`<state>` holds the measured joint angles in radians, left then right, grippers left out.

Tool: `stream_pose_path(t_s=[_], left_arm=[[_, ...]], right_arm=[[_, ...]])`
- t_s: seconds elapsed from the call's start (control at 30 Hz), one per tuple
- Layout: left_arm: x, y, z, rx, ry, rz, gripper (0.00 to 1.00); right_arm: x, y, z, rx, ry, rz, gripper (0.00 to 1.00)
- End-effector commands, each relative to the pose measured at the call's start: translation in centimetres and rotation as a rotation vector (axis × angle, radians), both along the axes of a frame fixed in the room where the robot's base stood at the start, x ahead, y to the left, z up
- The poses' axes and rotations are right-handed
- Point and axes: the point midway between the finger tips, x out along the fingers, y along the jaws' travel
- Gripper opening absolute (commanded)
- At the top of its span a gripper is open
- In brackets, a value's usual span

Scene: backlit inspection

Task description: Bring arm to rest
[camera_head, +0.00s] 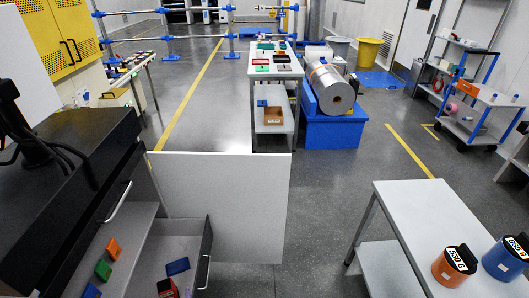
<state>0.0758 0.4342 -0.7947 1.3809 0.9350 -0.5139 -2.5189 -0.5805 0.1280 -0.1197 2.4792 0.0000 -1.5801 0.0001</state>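Neither of my grippers can be made out in the head view, and no arm of mine is clearly visible. The task names no object other than the arm. A dark shape with cables (38,143) stands at the left edge on a black cabinet top (95,150); I cannot tell what it is.
Below the cabinet top, an open drawer (207,262) holds coloured blocks. A white panel (225,200) stands beside it. An orange canister (455,268) and a blue canister (507,259) stand on a white table (425,210). Grey floor (330,190) between is clear.

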Motion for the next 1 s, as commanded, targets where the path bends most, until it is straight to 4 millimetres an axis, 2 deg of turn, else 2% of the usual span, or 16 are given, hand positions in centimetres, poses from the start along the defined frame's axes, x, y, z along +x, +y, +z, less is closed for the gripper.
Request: stream_pose_path(t_s=[0.1,0.27,0.47,0.53,0.67,0.77,1.0], left_arm=[[-2.5,-0.4,-2.2,-0.008,0.046,0.0,1.0],[-6.2,-1.1,-4.7,-0.052,0.102,0.029,1.0],[-10.3,-4.1,-5.4,-0.201,0.154,0.057,1.0],[-11.6,-5.5,-5.2,-0.3,0.173,0.086,1.0],[-13.9,-7.9,-3.9,-0.569,0.189,0.197,1.0],[-15.4,-9.3,-1.9,-0.816,0.184,0.335,1.0],[-18.3,-10.4,5.1,-1.34,0.123,0.772,1.0]], right_arm=[[-0.2,0.0,-0.1,0.0,0.005,-0.001,1.0],[-0.2,0.1,0.1,0.004,0.004,-0.003,1.0],[0.6,0.4,0.6,0.017,-0.015,-0.008,1.0],[0.5,0.4,0.7,0.017,-0.014,-0.008,1.0],[0.1,0.3,0.5,0.014,-0.003,-0.008,1.0],[-0.1,0.3,0.4,0.011,0.003,-0.007,1.0],[-0.1,0.1,0.4,0.002,0.002,0.0,1.0]])
